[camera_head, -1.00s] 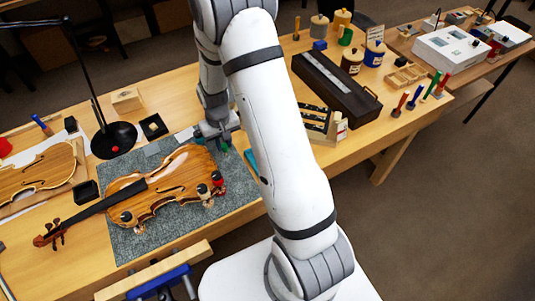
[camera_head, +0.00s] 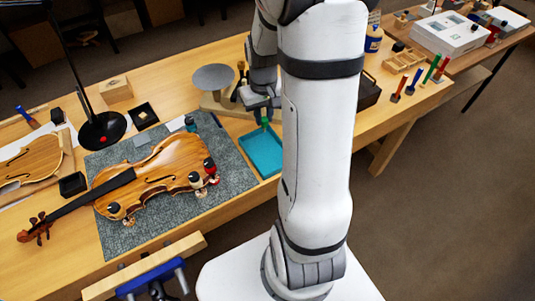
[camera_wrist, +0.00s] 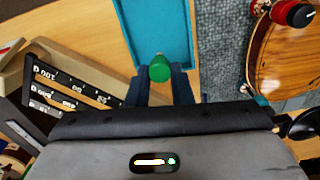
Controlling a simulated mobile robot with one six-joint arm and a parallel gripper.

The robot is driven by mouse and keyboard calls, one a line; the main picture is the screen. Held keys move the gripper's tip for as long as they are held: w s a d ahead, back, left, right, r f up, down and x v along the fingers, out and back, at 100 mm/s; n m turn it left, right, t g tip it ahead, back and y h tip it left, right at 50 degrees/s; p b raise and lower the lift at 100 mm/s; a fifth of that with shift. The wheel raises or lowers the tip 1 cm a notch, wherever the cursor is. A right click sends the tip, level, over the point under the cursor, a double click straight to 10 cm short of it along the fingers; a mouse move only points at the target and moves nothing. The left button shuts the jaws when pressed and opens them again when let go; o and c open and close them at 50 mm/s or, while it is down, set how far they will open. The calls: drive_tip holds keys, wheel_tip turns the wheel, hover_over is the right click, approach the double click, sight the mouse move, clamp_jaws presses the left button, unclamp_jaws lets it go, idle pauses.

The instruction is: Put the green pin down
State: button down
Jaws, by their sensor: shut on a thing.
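The green pin (camera_wrist: 159,68) is held between the two dark fingers of my gripper (camera_wrist: 158,84) in the wrist view, its rounded green end facing the camera. In the head view the green pin (camera_head: 265,121) shows below my gripper (camera_head: 262,106), above or at the far edge of the teal tray (camera_head: 262,158). In the wrist view the tray (camera_wrist: 160,25) lies beyond the fingers, and the pin's tip overlaps its near end. I cannot tell how high the pin is. The tray's visible floor looks empty.
The violin (camera_head: 160,178) lies on the grey mat (camera_head: 235,170) left of the tray, with clamps (camera_head: 205,176) at its edge. A round grey disc on a stand (camera_head: 213,77) is behind. A labelled rack (camera_wrist: 65,90) is close on the left in the wrist view.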

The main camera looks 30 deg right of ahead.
wheel_tip(320, 180, down, 10)
drive_tip(key=shift+s+d+r+p, duration=0.15)
drive_tip(key=shift+p, duration=0.25)
drive_tip(key=shift+f+b, duration=0.3)
drive_tip(key=c, duration=1.3)
unclamp_jaws()
drive_tip(key=shift+r, duration=0.15)
